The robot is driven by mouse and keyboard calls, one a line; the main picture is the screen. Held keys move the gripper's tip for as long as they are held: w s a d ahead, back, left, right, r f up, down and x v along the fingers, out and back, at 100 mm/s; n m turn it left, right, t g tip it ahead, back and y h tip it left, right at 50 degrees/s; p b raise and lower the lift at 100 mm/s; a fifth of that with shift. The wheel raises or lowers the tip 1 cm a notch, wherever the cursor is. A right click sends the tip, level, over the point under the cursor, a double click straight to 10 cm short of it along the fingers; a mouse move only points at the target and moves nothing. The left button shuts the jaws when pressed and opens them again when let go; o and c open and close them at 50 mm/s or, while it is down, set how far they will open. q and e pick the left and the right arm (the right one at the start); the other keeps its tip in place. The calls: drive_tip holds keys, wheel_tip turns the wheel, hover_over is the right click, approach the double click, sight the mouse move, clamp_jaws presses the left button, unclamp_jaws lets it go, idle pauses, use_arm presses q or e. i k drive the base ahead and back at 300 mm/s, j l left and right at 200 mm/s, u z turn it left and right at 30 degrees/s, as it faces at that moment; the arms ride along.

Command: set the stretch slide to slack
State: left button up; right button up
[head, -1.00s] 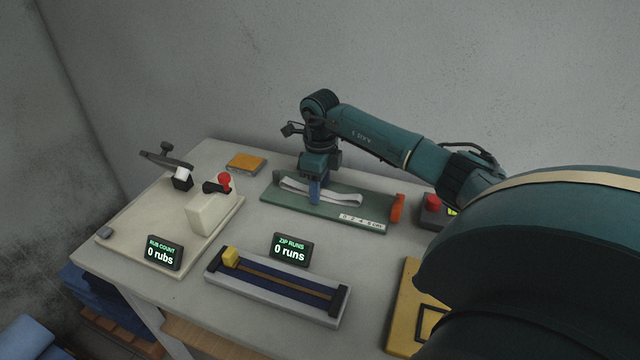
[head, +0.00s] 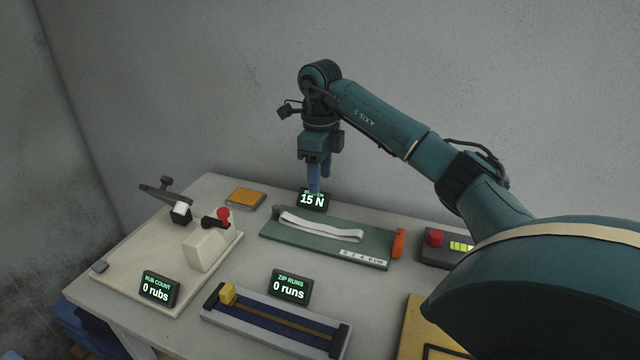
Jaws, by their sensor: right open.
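The stretch rig is a green board (head: 285,246) with a white band (head: 320,230) lying along it in a slack-looking curve. An orange block (head: 398,243) stands at the board's right end, and a scale strip (head: 364,260) lies on its front edge. A small display (head: 312,201) behind the board reads 15 N. My right gripper (head: 314,188) points down, open, above the back edge of the board in front of the display, clear of the band. My left gripper is not in view.
The zip rig (head: 275,322) with a yellow slider (head: 227,294) lies in front. A rub rig (head: 130,258) stands at left, an orange pad (head: 246,197) behind it. A red button box (head: 436,242) and yellow board (head: 420,330) lie at right.

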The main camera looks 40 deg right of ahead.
sight(401, 233)
drive_tip(key=k+j, duration=0.8)
drive_tip(key=j, duration=0.2)
